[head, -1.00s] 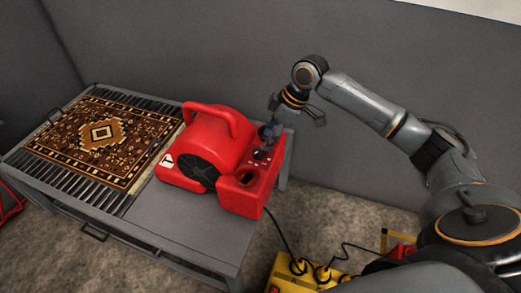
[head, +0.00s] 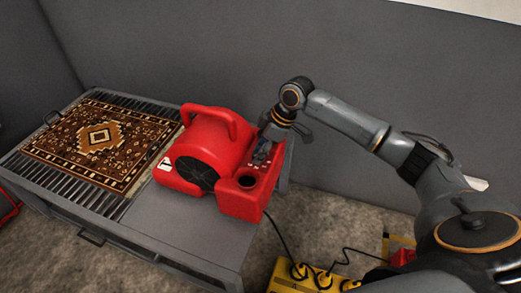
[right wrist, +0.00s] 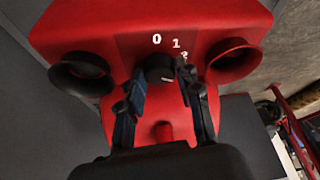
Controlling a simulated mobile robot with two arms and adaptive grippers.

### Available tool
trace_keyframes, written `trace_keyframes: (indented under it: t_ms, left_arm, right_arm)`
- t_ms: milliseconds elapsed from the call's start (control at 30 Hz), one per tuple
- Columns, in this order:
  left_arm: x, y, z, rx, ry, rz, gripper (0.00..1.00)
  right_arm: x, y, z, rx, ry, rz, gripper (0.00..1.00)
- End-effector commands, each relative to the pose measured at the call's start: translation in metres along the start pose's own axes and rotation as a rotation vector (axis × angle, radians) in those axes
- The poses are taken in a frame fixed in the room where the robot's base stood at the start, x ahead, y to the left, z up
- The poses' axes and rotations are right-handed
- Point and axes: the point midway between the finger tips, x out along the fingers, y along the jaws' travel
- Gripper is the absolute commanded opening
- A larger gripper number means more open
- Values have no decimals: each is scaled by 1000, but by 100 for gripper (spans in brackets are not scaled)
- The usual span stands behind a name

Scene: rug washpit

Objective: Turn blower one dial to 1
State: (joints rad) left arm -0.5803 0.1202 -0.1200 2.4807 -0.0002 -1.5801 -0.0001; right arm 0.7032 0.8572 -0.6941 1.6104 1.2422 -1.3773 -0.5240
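The red blower (head: 208,142) stands on the right end of the grey table. Its control panel faces up, and the black dial (right wrist: 158,68) shows in the right wrist view beside the white marks 0 and 1 and a partly hidden third mark. A small pale mark shows at the dial's lower right edge; I cannot tell its setting for sure. My right gripper (head: 262,154) is down at the panel. In the right wrist view its fingers (right wrist: 160,78) are apart, one on each side of the dial; I see no clear grip. My left gripper is not in view.
A patterned rug (head: 70,148) lies on the slatted part of the table (head: 175,220). A yellow power box (head: 290,281) with plugs and black cords sits on the floor. A grey wall (head: 350,60) is behind.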

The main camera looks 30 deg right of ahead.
Motion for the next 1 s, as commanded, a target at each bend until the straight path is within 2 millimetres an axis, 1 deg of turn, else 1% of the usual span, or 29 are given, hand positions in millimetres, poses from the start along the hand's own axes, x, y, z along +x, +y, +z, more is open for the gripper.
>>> trace_keyframes:
  t_ms: [267, 467, 533, 567, 600, 700, 800, 900, 1000]
  left_arm:
    - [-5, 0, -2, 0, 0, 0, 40]
    - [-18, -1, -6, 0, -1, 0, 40]
    - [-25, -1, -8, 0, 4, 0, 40]
    - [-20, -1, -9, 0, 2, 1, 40]
    - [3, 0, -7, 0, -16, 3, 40]
    - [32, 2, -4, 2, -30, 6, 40]
    - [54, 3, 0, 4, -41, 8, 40]
    - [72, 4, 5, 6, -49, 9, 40]
    - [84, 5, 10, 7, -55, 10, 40]
  right_arm:
    - [-2, 0, 0, -26, -1, -12, 3]
    - [-3, 0, -2, -103, -1, -45, 3]
    - [-3, 1, -2, -142, 0, -63, 3]
    - [-3, 1, -2, -160, -1, -70, 3]
    - [-4, 1, -2, -187, 0, -81, 3]
    - [-3, 2, -2, -257, 1, -110, 3]
    - [-2, 2, -2, -328, 1, -141, 3]
    - [-2, 3, -2, -407, 1, -173, 3]
    - [-1, 3, -2, -495, 1, -210, 3]
